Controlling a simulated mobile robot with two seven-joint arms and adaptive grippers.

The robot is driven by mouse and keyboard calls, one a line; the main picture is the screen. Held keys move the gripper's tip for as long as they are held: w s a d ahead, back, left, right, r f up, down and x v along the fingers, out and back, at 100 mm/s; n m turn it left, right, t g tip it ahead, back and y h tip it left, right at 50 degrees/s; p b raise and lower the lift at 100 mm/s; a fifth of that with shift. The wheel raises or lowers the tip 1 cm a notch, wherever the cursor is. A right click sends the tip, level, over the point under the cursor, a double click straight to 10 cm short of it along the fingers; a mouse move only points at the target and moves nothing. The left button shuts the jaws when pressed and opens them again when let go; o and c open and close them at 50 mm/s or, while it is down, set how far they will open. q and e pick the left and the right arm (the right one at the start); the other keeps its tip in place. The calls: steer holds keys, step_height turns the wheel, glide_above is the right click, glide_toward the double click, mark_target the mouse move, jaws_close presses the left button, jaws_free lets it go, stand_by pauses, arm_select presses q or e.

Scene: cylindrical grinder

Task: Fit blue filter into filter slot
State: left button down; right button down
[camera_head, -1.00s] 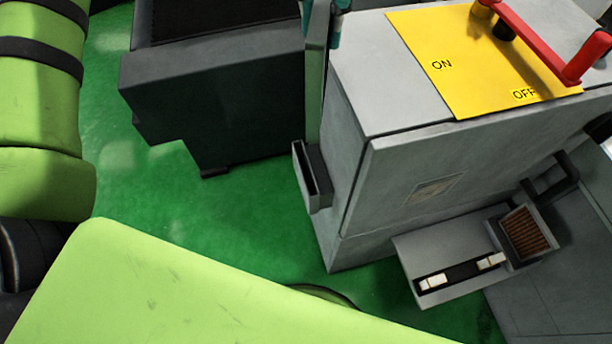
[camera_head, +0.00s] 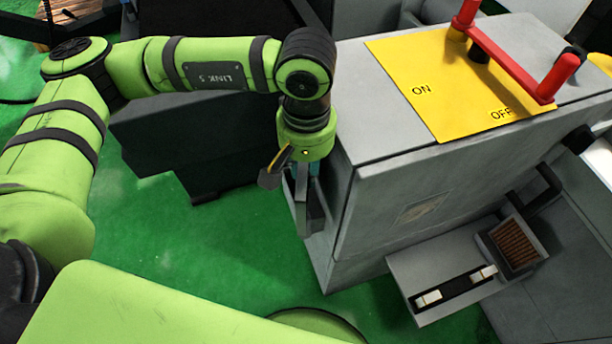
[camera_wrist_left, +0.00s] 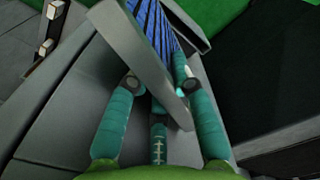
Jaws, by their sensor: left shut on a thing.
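My left gripper (camera_head: 303,172) points down beside the left face of the grey machine, at the filter slot (camera_head: 316,212). The wrist view shows its teal fingers (camera_wrist_left: 160,100) shut on the grey-framed blue filter (camera_wrist_left: 137,58). The filter's blue pleats show beyond the thick grey frame edge. A grey wall lies close along the right side of the pleats. In the head view the gripper and the filter's frame cover much of the slot. I cannot tell how deep the filter sits. My right gripper is not in view.
The grey machine (camera_head: 425,165) stands right of the gripper, with a yellow ON/OFF plate (camera_head: 440,95) and red handle (camera_head: 510,65) on top. A grey tray (camera_head: 415,268) and a brown-filled box (camera_head: 517,243) are at its front. A dark block (camera_head: 185,140) stands left; green floor lies between.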

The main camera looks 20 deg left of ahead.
arm_select(q)
step_height(320, 180, down, 4)
steer(key=shift+f+p, duration=0.25)
steer(key=shift+p, duration=0.05)
steer(key=shift+f+b, duration=0.45)
steer(key=shift+b, duration=0.3)
steer(key=c, duration=1.1)
jaws_free()
steer(key=shift+r, duration=0.1)
